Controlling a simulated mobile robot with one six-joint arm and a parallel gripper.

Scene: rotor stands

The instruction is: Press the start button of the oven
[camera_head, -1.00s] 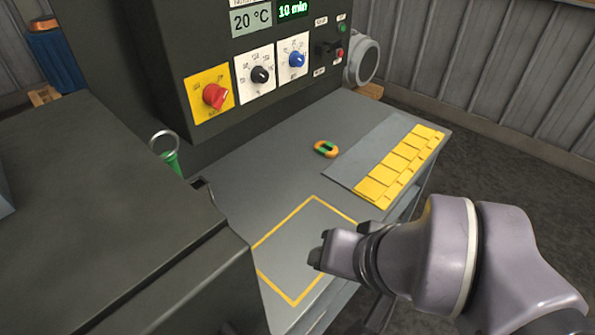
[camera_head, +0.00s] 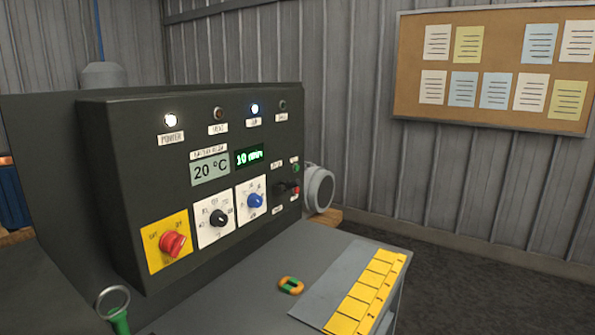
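The oven's dark control panel (camera_head: 135,199) fills the left and middle of the view. At its right end is a small green button (camera_head: 295,168) with a tiny label beside it that I cannot read. Just below it is a red button (camera_head: 295,189), next to a black lever or switch (camera_head: 280,188). The displays read 20 °C (camera_head: 210,170) and 10 min (camera_head: 249,157). Two other lamps look dark. My gripper is out of view.
A red rotary switch (camera_head: 172,244), a black knob (camera_head: 218,217) and a blue knob (camera_head: 255,201) sit left of the buttons. An orange-green ring (camera_head: 291,285) and a yellow numbered strip (camera_head: 368,292) lie on the grey table (camera_head: 235,297). A green-handled ring tool (camera_head: 115,308) stands lower left.

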